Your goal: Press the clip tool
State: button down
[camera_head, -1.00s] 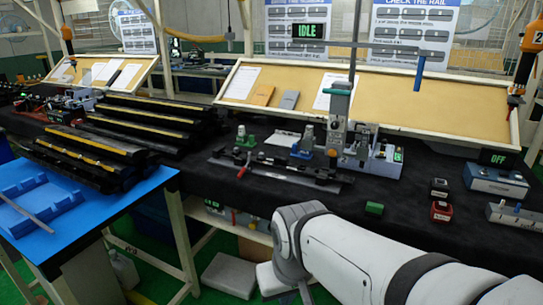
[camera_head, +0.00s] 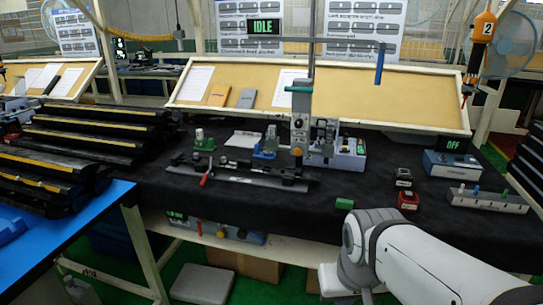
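The clip tool looks to be the grey upright press (camera_head: 299,132) on the black-covered bench, with a teal part on top and an orange part on its column. My arm (camera_head: 400,255) comes in from the lower right, in front of the bench. My gripper is hidden or out of frame, so its fingers do not show.
A green block (camera_head: 344,204), a red-and-black button box (camera_head: 408,200) and a blue-grey box (camera_head: 450,166) sit to the right on the bench. Black trim strips (camera_head: 85,140) are stacked at left beside a blue table (camera_head: 80,230).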

aim_at(302, 89)
jog(key=u, duration=0.05)
jog(key=i, duration=1)
jog(key=z, duration=0.05)
